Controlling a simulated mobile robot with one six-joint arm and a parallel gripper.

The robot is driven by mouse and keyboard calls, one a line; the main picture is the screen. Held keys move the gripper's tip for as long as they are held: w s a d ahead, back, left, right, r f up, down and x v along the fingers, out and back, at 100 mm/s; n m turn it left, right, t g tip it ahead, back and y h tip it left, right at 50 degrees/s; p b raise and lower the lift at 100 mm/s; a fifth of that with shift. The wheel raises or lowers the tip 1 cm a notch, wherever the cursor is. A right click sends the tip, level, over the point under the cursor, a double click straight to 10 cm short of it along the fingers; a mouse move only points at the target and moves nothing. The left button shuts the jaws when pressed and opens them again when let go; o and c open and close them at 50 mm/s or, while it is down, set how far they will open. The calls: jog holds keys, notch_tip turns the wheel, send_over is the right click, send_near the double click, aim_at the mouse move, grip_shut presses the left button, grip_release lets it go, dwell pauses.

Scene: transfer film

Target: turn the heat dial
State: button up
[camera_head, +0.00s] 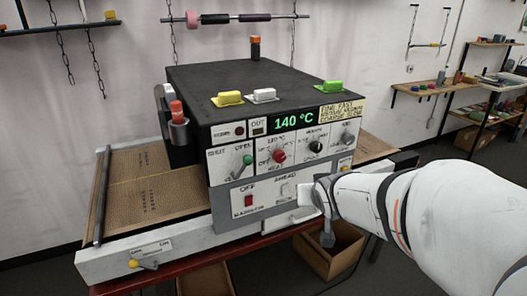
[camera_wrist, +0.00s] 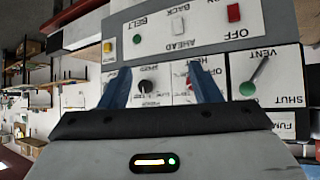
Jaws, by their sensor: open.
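The heat dial (camera_head: 278,156) is a red knob on the front panel of the dark machine, below a green display (camera_head: 293,121) reading 140 °C. In the wrist view the panel appears upside down, and the heat dial is mostly hidden behind the right finger; a bit of red shows there. My gripper (camera_wrist: 160,68) is open and empty, facing the panel. The black knob (camera_wrist: 147,87) shows between its fingers. In the head view my gripper (camera_head: 322,196) is at the panel's lower right, below and right of the heat dial. I cannot tell whether it touches the panel.
A green-tipped vent lever (camera_head: 248,160) is left of the dial, and a grey knob (camera_head: 347,138) is at the right. A red switch (camera_head: 249,201) sits below. A conveyor (camera_head: 140,190) runs through the machine. An open cardboard box (camera_head: 330,250) is underneath.

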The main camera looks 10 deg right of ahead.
jog(key=w+f+t+y+b, duration=0.1)
jog(key=w+t, duration=0.2)
jog(key=w, duration=0.4)
jog(key=n+t+y+b, duration=0.2)
jog(key=t+y, duration=0.2)
jog(key=y, duration=0.2)
send_near(281, 160)
jog(key=w, duration=0.2)
jog(key=x, duration=0.2)
jog(key=p+x, duration=0.1)
jog(key=x, duration=0.4)
jog(key=shift+w+a, duration=0.15)
jog(key=shift+a, duration=0.35)
jog(key=shift+c, duration=0.4)
jog(key=c, duration=0.9)
